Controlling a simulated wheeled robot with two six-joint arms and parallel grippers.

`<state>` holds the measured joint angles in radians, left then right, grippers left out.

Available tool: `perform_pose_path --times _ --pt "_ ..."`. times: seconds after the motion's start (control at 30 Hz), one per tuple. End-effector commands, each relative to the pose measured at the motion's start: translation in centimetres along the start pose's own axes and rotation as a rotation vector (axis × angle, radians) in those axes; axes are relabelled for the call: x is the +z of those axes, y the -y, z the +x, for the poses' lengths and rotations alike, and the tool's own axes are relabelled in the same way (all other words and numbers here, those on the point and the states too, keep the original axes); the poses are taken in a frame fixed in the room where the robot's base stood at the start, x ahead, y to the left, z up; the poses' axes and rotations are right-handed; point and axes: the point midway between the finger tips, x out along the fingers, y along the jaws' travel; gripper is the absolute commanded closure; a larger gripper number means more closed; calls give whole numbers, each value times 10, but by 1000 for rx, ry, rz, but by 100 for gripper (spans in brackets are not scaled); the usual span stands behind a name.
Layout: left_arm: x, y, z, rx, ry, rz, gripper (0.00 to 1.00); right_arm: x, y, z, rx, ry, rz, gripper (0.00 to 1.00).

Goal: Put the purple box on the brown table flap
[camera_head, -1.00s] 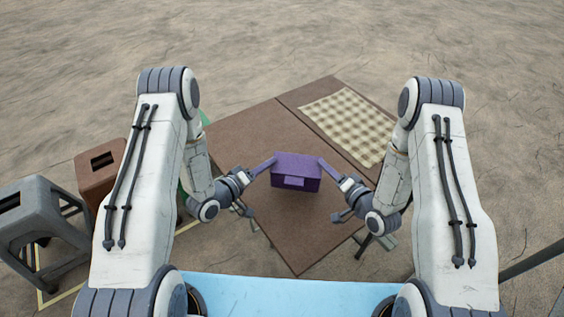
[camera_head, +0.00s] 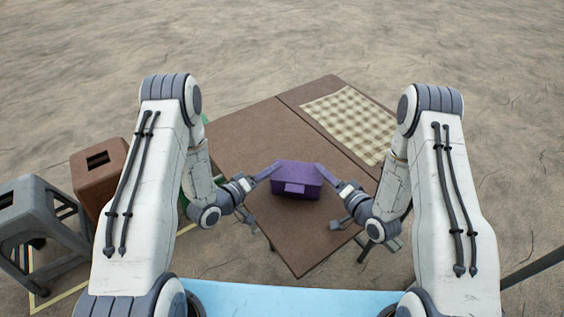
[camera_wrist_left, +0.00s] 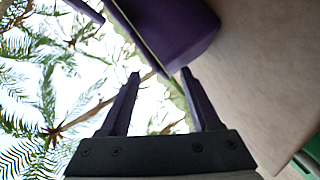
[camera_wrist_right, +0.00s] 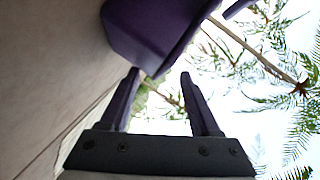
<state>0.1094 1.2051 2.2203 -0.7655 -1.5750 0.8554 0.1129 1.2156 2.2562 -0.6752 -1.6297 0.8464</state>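The purple box (camera_head: 297,183) is over the nearer panel of the brown table (camera_head: 240,138). I cannot tell whether it rests on the panel or is just above it. A seam divides this panel from the far panel (camera_head: 329,88); which one is the flap is not clear. My left gripper (camera_head: 277,167) is at the box's left side and my right gripper (camera_head: 320,169) at its right side, both near its upper edge. In the left wrist view (camera_wrist_left: 160,75) and right wrist view (camera_wrist_right: 160,72), the fingers are apart with nothing between them, and the box is beyond their tips.
A checkered cloth (camera_head: 352,122) lies on the far panel. A brown stool (camera_head: 98,178) and a grey stool (camera_head: 38,225) stand at left. A light blue surface (camera_head: 285,299) is at the near edge. The nearer panel is bare around the box.

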Motion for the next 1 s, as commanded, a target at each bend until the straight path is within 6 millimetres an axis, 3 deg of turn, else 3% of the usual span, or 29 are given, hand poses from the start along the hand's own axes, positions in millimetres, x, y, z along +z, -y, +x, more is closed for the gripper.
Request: perform_pose_path --times 0.37,0.8,1.0 --pt "3 2 -9 -3 8 -4 40 3 -1 0 3 9 3 38" --pt "0 1 -96 -4 -4 -5 40 0 -2 -1 4 1 2 38" --pt "0 1 -116 -2 -1 -1 40 0 -2 -1 4 0 1 38"
